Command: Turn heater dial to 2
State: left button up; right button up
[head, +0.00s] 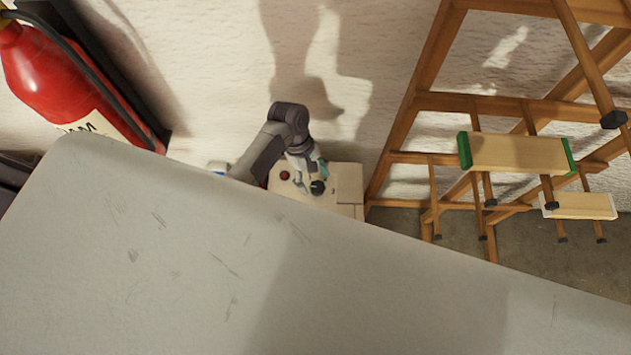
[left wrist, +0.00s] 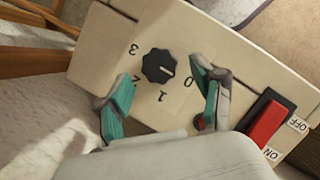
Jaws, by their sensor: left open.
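The heater (head: 345,184) is a cream box beyond the grey surface in the head view, and its panel (left wrist: 105,50) fills much of the left wrist view. Its black dial (left wrist: 158,66) stands among the figures 0, 1, 2 and 3. The white mark on the dial points towards the 0. My left gripper (left wrist: 161,78) is open, with its teal fingers on either side of the dial in the picture; I cannot tell whether they touch it. In the head view my left gripper (head: 308,172) is over the panel, close to the dark dial (head: 318,187). My right gripper is not in view.
A red switch (left wrist: 268,122) marked ON and OFF is right of the dial. A large grey surface (head: 150,260) fills the foreground. A red extinguisher (head: 50,75) stands at the left, wooden ladder-like frames (head: 405,130) at the right. A pale wall is behind.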

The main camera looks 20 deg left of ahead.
pick_arm(q)
jog(key=shift+x, duration=1)
jog(key=shift+f, duration=0.1)
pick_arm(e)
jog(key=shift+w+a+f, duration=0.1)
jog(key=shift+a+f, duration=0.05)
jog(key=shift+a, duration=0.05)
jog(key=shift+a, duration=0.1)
pick_arm(q)
jog(key=c, duration=1.1)
jog(key=shift+c, duration=0.2)
jog(key=shift+w, duration=0.1)
